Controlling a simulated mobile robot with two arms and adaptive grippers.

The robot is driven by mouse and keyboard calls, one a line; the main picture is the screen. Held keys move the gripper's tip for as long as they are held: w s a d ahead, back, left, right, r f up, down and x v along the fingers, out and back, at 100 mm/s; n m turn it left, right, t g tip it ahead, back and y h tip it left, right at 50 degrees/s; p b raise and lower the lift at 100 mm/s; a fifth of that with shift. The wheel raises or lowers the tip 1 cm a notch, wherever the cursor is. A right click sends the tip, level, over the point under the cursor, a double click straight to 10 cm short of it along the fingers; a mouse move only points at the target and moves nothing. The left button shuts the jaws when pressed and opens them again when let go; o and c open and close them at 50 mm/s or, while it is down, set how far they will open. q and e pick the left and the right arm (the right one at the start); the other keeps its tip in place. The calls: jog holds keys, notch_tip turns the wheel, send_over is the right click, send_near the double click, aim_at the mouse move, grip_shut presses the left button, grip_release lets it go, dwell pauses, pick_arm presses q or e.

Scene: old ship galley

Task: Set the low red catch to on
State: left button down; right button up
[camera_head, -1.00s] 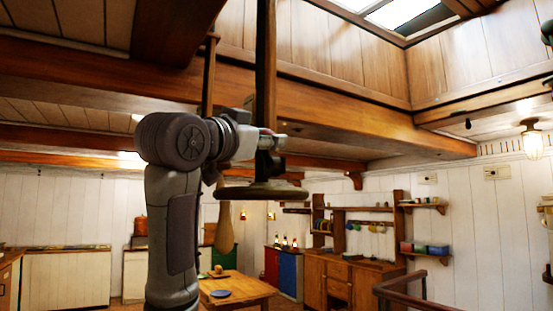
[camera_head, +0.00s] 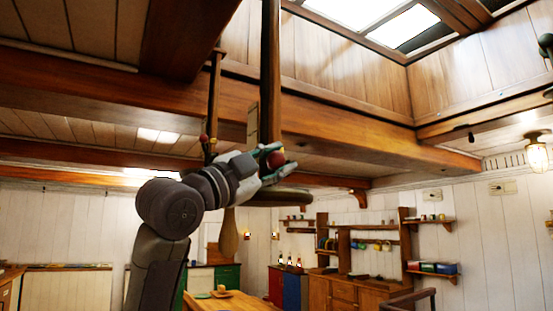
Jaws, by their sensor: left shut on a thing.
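A red knob (camera_head: 276,158), which I take to be the low red catch, sits low on a dark wooden post (camera_head: 270,70) hanging from the ceiling. My left gripper (camera_head: 273,162) reaches up to it from the left and is shut on it, its fingers around the knob. The fingers hide part of the knob, and I cannot tell its setting. My right gripper is not in view.
A round dark disc (camera_head: 290,196) hangs just below the gripper. A heavy wooden beam (camera_head: 345,130) runs behind the post. A wooden table (camera_head: 245,302) and shelves (camera_head: 372,228) stand lower down, with a railing (camera_head: 412,297) at the bottom right.

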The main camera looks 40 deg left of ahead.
pick_arm(q)
jog(key=shift+w+d+f+m, duration=0.1)
jog(key=shift+f+m, duration=0.2)
jog(key=shift+m, duration=0.1)
jog(key=c, duration=1.1)
grip_release()
jog(key=o, duration=0.3)
jog(key=shift+o, duration=0.4)
jog(key=shift+r, duration=0.1)
jog(key=shift+s, duration=0.2)
jog(key=v, duration=1.2)
jog(key=shift+w, duration=0.1)
